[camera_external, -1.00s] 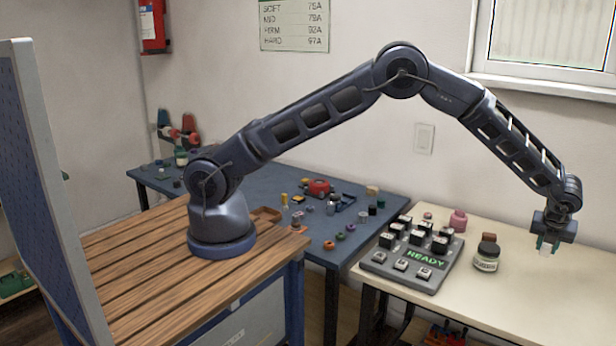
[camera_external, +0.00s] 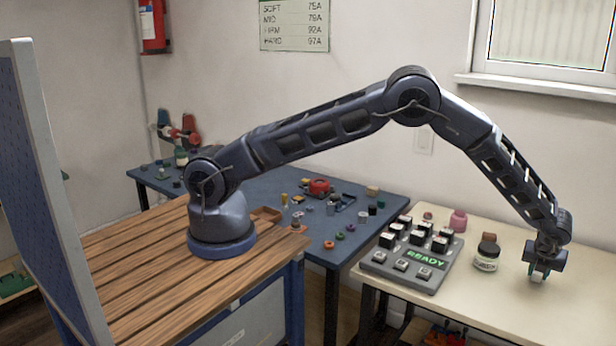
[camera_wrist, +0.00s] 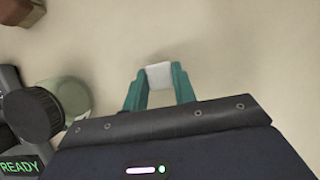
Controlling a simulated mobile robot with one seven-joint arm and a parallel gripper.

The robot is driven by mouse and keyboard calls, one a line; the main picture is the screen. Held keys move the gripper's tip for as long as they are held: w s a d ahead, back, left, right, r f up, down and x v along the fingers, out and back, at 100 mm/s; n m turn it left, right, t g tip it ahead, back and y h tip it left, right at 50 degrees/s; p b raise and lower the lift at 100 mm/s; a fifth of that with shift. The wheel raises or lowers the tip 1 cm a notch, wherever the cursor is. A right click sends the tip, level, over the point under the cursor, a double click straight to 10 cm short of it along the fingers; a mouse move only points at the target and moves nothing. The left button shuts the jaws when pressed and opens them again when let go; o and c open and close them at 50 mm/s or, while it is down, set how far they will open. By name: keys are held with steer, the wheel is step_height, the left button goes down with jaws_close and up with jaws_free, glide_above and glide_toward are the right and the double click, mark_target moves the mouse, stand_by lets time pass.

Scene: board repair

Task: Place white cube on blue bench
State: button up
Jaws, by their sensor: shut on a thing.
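The white cube (camera_external: 537,276) is between the teal fingers of my gripper (camera_external: 538,273), low over the right part of the cream table (camera_external: 562,309). In the wrist view, the white cube (camera_wrist: 159,75) sits between the fingertips of my gripper (camera_wrist: 159,80), which is shut on it. I cannot tell whether the cube touches the table. The blue bench (camera_external: 237,187) stands to the left, beyond the keypad, with many small items on its top.
A jar with a black lid (camera_external: 487,253) stands just left of my gripper, and a brown block (camera_wrist: 17,13) lies near it. The table's front right is clear.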

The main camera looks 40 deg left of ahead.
steer(key=shift+f, duration=0.15)
steer(key=o, duration=0.9)
steer(key=shift+o, duration=0.2)
steer(key=v, duration=1.2)
